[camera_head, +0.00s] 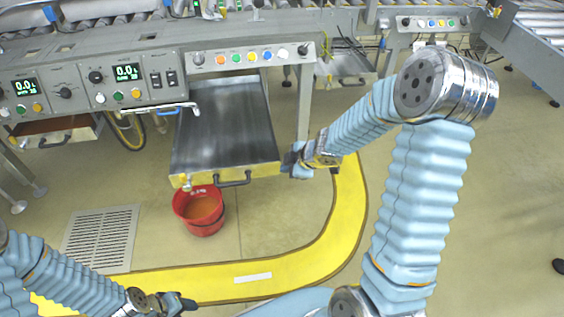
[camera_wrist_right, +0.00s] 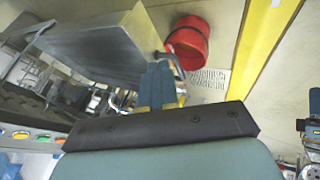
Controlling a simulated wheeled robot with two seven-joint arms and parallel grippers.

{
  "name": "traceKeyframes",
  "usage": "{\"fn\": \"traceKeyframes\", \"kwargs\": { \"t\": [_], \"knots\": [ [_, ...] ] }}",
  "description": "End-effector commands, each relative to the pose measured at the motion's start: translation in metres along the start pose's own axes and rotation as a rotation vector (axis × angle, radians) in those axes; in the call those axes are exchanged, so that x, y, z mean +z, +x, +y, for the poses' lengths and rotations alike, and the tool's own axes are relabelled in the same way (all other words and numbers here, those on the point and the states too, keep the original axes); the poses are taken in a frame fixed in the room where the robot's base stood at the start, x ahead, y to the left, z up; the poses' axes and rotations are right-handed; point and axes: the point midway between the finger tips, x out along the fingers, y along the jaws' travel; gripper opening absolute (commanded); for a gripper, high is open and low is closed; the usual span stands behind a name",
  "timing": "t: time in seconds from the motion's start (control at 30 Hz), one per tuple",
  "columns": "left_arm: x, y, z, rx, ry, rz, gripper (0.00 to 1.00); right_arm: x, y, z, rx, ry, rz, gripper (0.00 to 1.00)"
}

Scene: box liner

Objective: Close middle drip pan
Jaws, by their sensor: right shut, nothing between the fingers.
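The middle drip pan (camera_head: 226,120) is a dark metal tray pulled far out from under the machine. Its yellow front (camera_head: 260,169) carries a black handle (camera_head: 233,181). My right gripper (camera_head: 289,159) is shut and empty at the pan's right front corner; I cannot tell whether it touches. In the right wrist view the shut fingers (camera_wrist_right: 157,86) point toward the pan (camera_wrist_right: 95,50), close to its front edge. My left gripper (camera_head: 186,303) is low at the bottom left, away from the pan; its jaw state is unclear.
A red bucket (camera_head: 200,212) with orange-brown liquid stands on the floor below the pan's front left. It also shows in the right wrist view (camera_wrist_right: 187,45). Other pans are at the left (camera_head: 58,131) and right (camera_head: 345,66). A floor grate (camera_head: 100,238) and yellow floor stripe (camera_head: 300,268) lie in front.

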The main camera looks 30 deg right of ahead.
Motion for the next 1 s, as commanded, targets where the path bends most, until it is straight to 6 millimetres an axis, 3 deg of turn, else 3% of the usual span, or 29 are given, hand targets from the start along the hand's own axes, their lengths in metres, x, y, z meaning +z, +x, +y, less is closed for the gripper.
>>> {"fn": "traceKeyframes", "kwargs": {
  "t": [0.03,0.4,0.47,0.6,1.0],
  "knots": [
    [0.000,0.011,-0.005,-0.002,-0.002,0.001,0.48,0.003,0.015,-0.004,-0.001,-0.001,0.000,0.00],
    [0.003,0.052,-0.016,0.008,0.001,-0.009,0.48,0.002,0.093,-0.004,-0.002,0.001,0.001,0.00],
    [0.002,0.031,-0.009,0.006,0.000,-0.008,0.48,-0.003,0.086,0.012,-0.001,0.002,0.000,0.00],
    [0.001,0.018,-0.006,0.003,0.000,-0.003,0.48,-0.002,0.096,0.027,-0.002,0.003,0.001,0.00],
    [0.000,0.014,-0.006,0.000,-0.001,-0.001,0.48,0.000,0.105,0.034,-0.002,0.004,0.001,0.00]
  ]
}}
